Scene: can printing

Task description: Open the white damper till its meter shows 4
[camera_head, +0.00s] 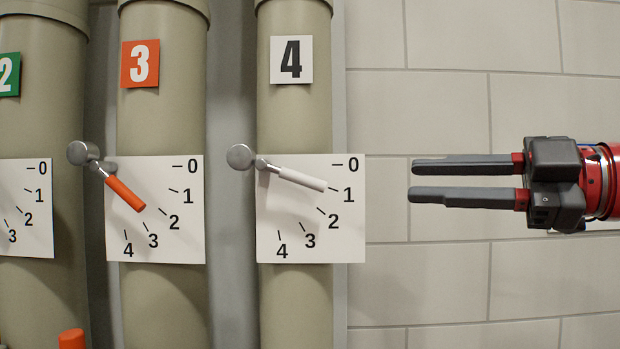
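The white damper handle (302,180) is on the pipe with the white "4" label (291,60). It slants down to the right from its grey pivot, and its tip is at the 1 mark of its meter plate (280,225). That plate has marks from 0 at the top right to 4 at the lower left. My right gripper (413,181) comes in from the right with its two dark fingers apart and nothing between them. Its fingertips are to the right of the handle and do not touch it. My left gripper is not in view.
An orange damper handle (125,193) on the "3" pipe to the left points between 2 and 3. Another meter plate (25,240) and a green "2" label (8,74) are at the left edge. The tiled wall (420,290) on the right is bare.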

